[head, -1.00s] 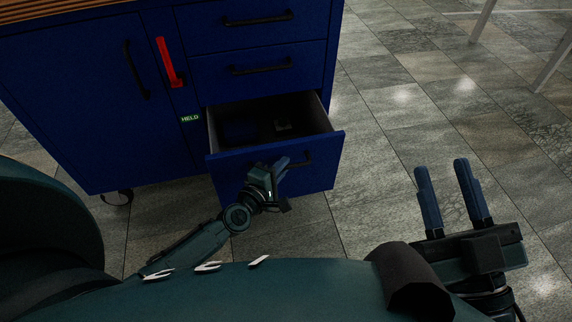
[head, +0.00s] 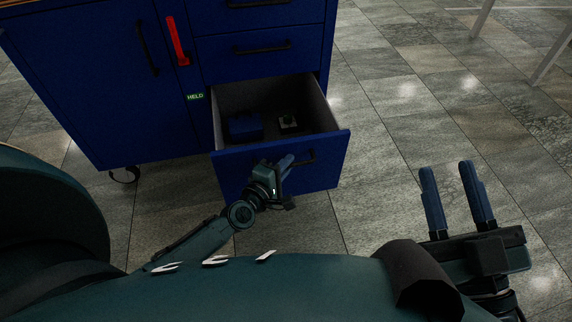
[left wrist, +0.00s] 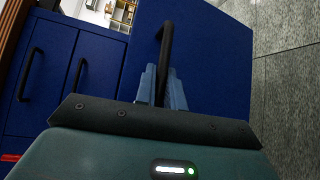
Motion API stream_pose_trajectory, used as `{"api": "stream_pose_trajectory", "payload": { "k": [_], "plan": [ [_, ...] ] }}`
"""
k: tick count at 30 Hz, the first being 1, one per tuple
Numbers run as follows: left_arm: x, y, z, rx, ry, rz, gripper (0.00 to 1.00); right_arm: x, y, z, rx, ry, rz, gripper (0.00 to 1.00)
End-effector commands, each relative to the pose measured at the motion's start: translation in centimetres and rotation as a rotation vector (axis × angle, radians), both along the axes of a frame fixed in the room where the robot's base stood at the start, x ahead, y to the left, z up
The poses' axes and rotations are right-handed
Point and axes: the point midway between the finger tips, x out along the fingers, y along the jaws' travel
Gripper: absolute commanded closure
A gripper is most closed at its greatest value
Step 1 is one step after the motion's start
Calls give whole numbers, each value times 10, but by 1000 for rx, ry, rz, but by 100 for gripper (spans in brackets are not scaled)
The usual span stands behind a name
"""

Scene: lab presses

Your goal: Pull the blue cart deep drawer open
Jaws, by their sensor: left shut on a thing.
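The blue cart's deep drawer (head: 232,174) is the lowest in the right column and stands well open. Inside it lie a blue block-like object (head: 245,127) and a small pale and dark item (head: 287,121). My left gripper (head: 288,163) is at the drawer front, shut on its black bar handle (head: 306,157). In the left wrist view the fingers (left wrist: 162,86) sit on both sides of the handle (left wrist: 166,45). My right gripper (head: 457,196) is open and empty over the floor at the right.
Two shallower drawers (head: 259,48) above are shut. A cupboard door (head: 100,85) with a black handle is shut at the left. A red lever (head: 178,41) and a green "HELD" label (head: 195,97) sit between them. Tiled floor (head: 400,130) is clear to the right; pale table legs (head: 552,58) stand far right.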

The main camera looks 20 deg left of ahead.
Motion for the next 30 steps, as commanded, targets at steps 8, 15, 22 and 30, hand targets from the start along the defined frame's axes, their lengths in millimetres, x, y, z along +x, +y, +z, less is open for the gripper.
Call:
{"api": "stream_pose_trajectory", "payload": {
  "k": [8,15,22,30],
  "plan": [
    [0,1,0,1,1,2,82,0,0,0,2,2,-1,64],
    [0,1,0,1,0,1,68,0,0,0,2,2,-1,64],
    [-4,1,0,1,1,1,68,0,0,1,2,2,-1,64],
    [-44,10,7,5,3,-1,68,-3,1,-5,5,76,-2,64]
  ]
}}
